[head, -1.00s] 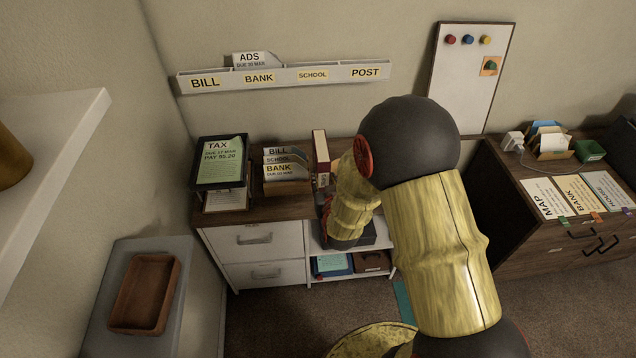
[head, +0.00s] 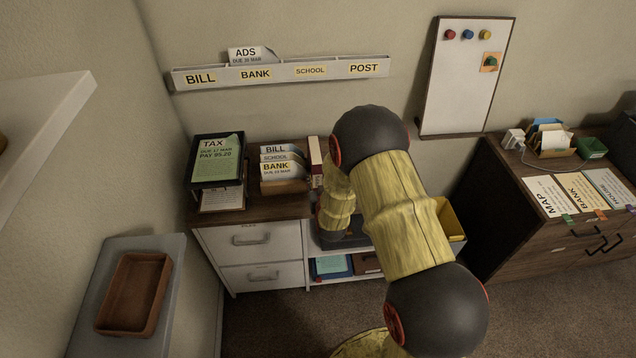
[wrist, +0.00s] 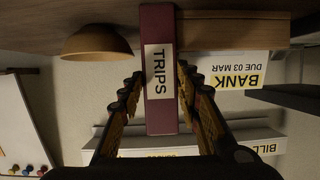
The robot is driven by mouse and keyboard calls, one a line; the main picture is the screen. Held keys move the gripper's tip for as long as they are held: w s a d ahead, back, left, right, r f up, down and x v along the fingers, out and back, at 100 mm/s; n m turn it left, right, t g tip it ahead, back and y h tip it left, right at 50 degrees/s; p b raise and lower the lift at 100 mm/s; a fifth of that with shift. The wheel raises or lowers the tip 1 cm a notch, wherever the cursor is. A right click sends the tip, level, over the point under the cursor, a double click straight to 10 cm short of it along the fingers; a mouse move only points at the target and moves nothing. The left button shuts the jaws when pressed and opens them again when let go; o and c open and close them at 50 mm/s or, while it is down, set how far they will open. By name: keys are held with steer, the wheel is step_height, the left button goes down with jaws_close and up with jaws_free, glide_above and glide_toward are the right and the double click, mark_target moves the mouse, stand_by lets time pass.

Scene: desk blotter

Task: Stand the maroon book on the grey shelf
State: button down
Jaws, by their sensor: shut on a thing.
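The maroon book (wrist: 160,110), labelled TRIPS, is upright between the two fingers of my gripper (wrist: 158,100) in the wrist view, which looks upside down. My gripper is shut on it. In the head view the book (head: 315,152) shows as a narrow cream and red strip beside the letter sorter, and my arm hides the gripper. I cannot tell whether the book touches the desk top. A pale grey shelf (head: 40,130) juts from the left wall. A lower grey surface (head: 165,255) holds a brown tray. I cannot tell which is the grey shelf meant.
The letter sorter (head: 285,186) stands close left of the book, with black stacked trays (head: 217,185) farther left. A wooden bowl (wrist: 97,42) is near the book. A yellow bin (head: 449,219) is right of my arm. A labelled wall rack (head: 280,72) hangs above.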

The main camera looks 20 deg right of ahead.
steer(key=shift+r, duration=0.2)
steer(key=shift+f, duration=0.2)
steer(key=c, duration=1.3)
jaws_free()
steer(key=shift+o, duration=0.2)
